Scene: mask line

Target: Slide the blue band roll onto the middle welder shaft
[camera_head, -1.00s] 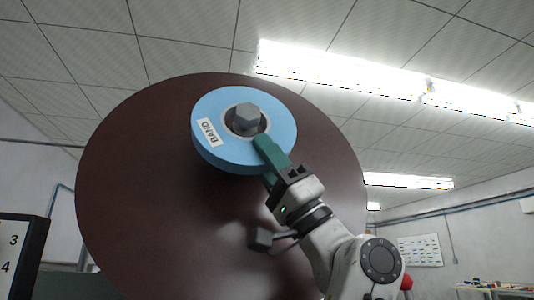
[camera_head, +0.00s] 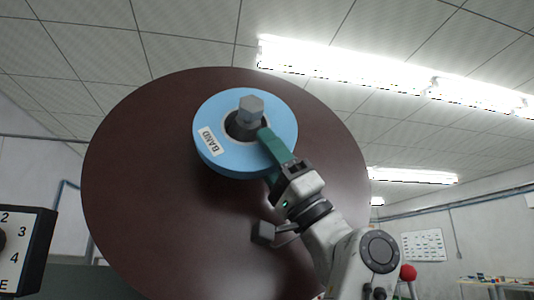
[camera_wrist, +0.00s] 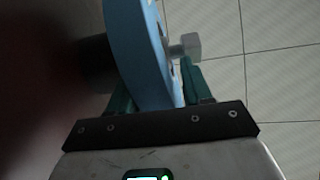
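The blue band roll (camera_head: 217,163) has a white BAND label on its face. It sits around a shaft with a grey hexagonal end (camera_head: 251,107), which stands out through the roll's centre hole. Behind them is a large dark brown disc (camera_head: 150,215). My gripper (camera_head: 269,152) has its green fingers on the roll's lower right side, one on the front face and one behind. In the wrist view the roll (camera_wrist: 140,50) lies between both fingers (camera_wrist: 160,90), and the hex end (camera_wrist: 187,46) shows to its right. The roll's back and its gap to the disc are partly hidden.
A dark block (camera_head: 263,232) shows beside my arm in front of the disc. A table with small items (camera_head: 490,282) is far right.

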